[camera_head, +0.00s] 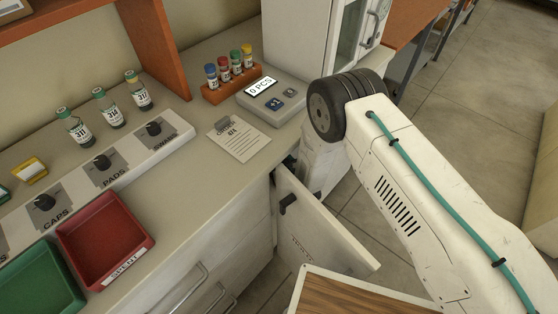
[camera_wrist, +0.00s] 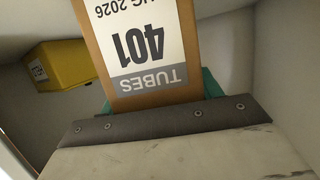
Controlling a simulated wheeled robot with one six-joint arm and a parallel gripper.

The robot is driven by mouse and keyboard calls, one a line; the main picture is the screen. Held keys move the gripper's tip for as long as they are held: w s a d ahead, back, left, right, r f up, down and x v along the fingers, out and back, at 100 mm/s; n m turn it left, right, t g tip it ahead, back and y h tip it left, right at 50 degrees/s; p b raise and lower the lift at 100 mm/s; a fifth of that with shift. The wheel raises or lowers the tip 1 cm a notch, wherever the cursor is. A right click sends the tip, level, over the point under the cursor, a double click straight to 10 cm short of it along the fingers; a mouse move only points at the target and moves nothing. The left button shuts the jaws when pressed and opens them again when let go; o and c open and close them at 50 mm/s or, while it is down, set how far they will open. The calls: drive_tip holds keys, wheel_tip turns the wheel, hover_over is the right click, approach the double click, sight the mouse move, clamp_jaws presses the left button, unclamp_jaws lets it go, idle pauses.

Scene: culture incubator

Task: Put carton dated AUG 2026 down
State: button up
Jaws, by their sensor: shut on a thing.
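The carton (camera_wrist: 142,45) is brown with a white label reading TUBES, 401 and "UG 2026", upside down in the wrist view. Its far end runs out of the top of the frame. My gripper (camera_wrist: 160,103) is shut on the carton, with teal pads showing at both sides of its near end. Pale walls surround it, as inside a cabinet. I cannot tell whether the carton touches a surface beneath it. In the head view my arm reaches down beside the counter, and the gripper and carton are hidden.
A yellow box (camera_wrist: 62,65) with a white label is left of the carton, near the pale wall. In the head view a cabinet door (camera_head: 325,235) stands open below the counter. The counter holds a red SPENT tray (camera_head: 105,240), a green tray (camera_head: 38,285), vials and a counting scale (camera_head: 272,100).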

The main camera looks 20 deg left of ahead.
drive_tip(key=o, duration=1.2)
drive_tip(key=shift+f, duration=0.1)
drive_tip(key=shift+r, duration=0.2)
drive_tip(key=v, duration=1.2)
